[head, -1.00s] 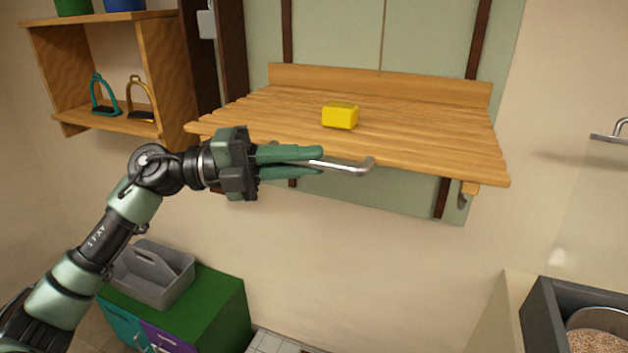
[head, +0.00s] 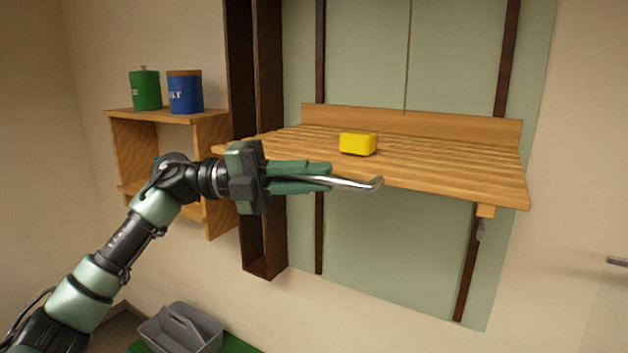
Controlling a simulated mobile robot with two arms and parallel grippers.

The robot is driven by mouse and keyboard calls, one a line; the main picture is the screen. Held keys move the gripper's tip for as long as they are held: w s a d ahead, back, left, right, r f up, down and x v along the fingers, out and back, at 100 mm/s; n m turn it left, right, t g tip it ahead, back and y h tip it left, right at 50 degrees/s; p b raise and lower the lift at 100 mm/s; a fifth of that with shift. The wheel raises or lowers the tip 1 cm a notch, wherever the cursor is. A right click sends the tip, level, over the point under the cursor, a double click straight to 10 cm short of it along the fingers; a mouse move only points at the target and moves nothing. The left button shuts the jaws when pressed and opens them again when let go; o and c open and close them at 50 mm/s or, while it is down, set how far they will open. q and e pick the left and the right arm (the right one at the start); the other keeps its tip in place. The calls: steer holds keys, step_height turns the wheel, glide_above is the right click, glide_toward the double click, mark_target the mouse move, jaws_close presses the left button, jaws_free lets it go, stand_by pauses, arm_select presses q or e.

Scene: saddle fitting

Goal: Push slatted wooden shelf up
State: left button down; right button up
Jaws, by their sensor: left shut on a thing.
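The slatted wooden shelf (head: 450,170) is mounted on dark vertical rails against a pale green panel, with an upright board along its back. A yellow block (head: 358,143) sits on its slats. A silver bar handle (head: 355,183) runs along the shelf's front edge. My left gripper (head: 325,178) is shut on this handle, near its left part, and hides some of the shelf's front left edge. My right gripper is not in view.
A wooden wall cubby (head: 150,122) with a green canister (head: 145,90) and a blue canister (head: 185,92) stands left, behind my left arm. A grey caddy (head: 180,332) is below. A metal bar (head: 617,261) sticks out at right. The wall below the shelf is clear.

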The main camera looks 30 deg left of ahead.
arm_select(q)
steer(key=shift+a+r, duration=0.1)
steer(key=shift+r, duration=0.3)
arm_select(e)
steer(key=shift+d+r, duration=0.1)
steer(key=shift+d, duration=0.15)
arm_select(q)
steer(key=c, duration=1.6)
jaws_free()
steer(key=shift+o, duration=1)
steer(key=shift+d+f, duration=0.1)
steer(key=shift+d, duration=0.15)
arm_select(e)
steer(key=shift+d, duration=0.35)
